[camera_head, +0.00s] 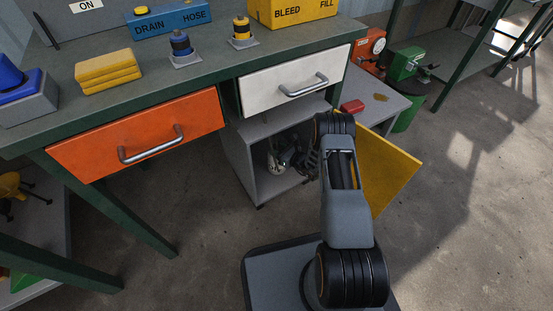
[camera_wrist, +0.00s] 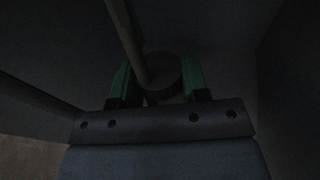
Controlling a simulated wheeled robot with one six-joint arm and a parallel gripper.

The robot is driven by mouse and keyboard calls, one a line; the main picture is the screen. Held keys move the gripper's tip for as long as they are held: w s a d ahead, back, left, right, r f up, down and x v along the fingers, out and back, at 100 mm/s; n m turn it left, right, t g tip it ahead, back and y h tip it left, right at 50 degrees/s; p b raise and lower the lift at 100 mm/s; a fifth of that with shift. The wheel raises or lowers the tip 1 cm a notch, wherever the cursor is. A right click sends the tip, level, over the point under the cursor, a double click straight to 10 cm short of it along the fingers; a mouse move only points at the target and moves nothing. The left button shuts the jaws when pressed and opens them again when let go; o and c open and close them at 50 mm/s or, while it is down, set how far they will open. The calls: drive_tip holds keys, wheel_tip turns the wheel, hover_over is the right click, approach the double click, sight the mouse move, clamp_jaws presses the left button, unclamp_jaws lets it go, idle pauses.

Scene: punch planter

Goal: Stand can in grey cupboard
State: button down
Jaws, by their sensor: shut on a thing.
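The grey cupboard (camera_head: 237,163) stands under the workbench with its yellow door (camera_head: 378,163) swung open to the right. My arm reaches in through its open front. My gripper (camera_wrist: 160,80) is inside the dark cupboard, its green fingers shut on a dark round thing, which I take to be the can (camera_wrist: 164,70). A thin pale rod runs up from the can in the wrist view; I cannot tell whether it is a spout. The can's base is hidden, so I cannot tell whether it touches the cupboard floor.
A small round pale thing (camera_head: 277,163) shows inside the cupboard at the left, beside my wrist. Above are an orange drawer (camera_head: 95,145) and a white drawer (camera_head: 265,92), both with handles. A red block (camera_head: 352,107) lies on the grey top right of the opening.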

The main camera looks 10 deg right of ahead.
drive_tip(key=shift+f+b, duration=0.95)
drive_tip(key=shift+f, duration=1.25)
drive_tip(key=c, duration=0.6)
unclamp_jaws()
drive_tip(key=shift+f, duration=0.1)
drive_tip(key=shift+r, duration=0.2)
drive_tip(key=shift+p+v, duration=2.15)
drive_tip(key=shift+v, duration=3.85)
drive_tip(key=shift+f, duration=0.15)
